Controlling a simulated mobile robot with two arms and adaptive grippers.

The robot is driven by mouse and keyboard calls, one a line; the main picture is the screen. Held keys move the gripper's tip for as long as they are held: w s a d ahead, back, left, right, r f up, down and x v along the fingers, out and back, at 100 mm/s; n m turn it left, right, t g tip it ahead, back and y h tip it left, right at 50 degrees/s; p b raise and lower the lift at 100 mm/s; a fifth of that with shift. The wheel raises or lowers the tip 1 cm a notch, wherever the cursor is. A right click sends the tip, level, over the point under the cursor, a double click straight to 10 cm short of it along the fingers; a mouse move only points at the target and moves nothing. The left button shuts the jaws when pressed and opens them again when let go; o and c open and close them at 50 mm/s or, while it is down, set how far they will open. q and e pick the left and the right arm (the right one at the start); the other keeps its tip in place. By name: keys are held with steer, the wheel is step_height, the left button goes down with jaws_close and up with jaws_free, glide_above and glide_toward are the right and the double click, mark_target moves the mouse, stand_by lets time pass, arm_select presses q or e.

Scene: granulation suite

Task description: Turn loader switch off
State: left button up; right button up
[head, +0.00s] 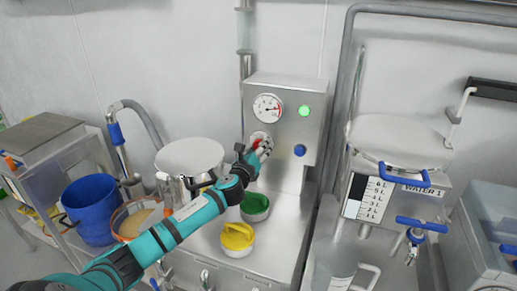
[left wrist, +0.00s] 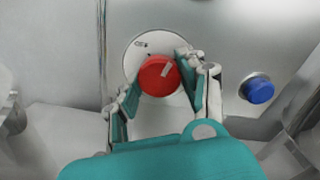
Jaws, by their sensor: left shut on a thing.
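The loader switch is a red round knob (left wrist: 158,76) with a pale pointer mark, set on a white round plate (left wrist: 133,58) on a steel control panel (head: 312,121). In the left wrist view the pointer mark tilts up and to the right. My left gripper (left wrist: 155,85) has its two fingers around the knob, one on each side, and is shut on it. In the head view my left gripper (head: 262,149) covers most of the knob. My right gripper is in neither view.
The panel also has a gauge (head: 267,108), a lit green light (head: 305,111) and a blue button (head: 300,151). Below stand a green-lidded pot (head: 255,205) and a yellow-lidded pot (head: 237,238). A steel vessel (head: 189,156) stands left, a water tank (head: 398,137) right.

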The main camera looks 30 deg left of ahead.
arm_select(q)
steer(key=n, duration=1.2)
steer(key=shift+n, duration=0.3)
stand_by(0.4)
steer(key=o, duration=1.2)
steer(key=v, duration=1.2)
